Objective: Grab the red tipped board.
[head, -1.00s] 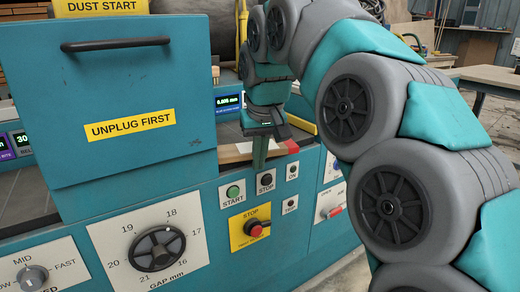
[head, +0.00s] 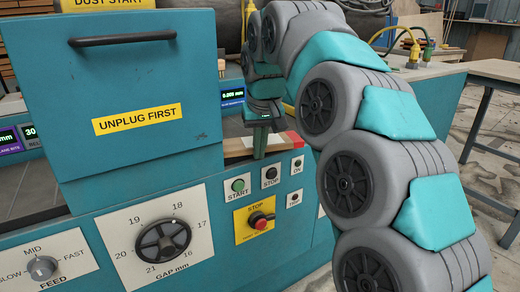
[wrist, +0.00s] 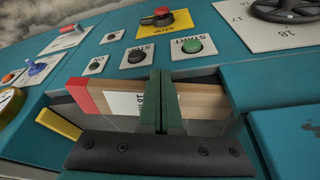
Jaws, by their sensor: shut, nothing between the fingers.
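The red tipped board is a light wooden strip (head: 236,145) with a red end (head: 293,139), on the teal machine behind the front panel's top edge. In the wrist view the board (wrist: 190,102) lies across the middle, its red end (wrist: 82,97) at the left and a white printed label partly hidden. My gripper (head: 259,155) points down at the board, left of the red end. In the wrist view its green fingers (wrist: 161,120) are together and cross in front of the board, hiding part of it. Nothing is held between them. I cannot tell whether they touch the board.
The front panel has a green start button (head: 238,185), a red stop button (head: 260,221) and a gap dial (head: 164,245). A teal box (head: 120,95) marked "UNPLUG FIRST" rises left of my gripper. A yellow piece (wrist: 58,125) sits near the red end.

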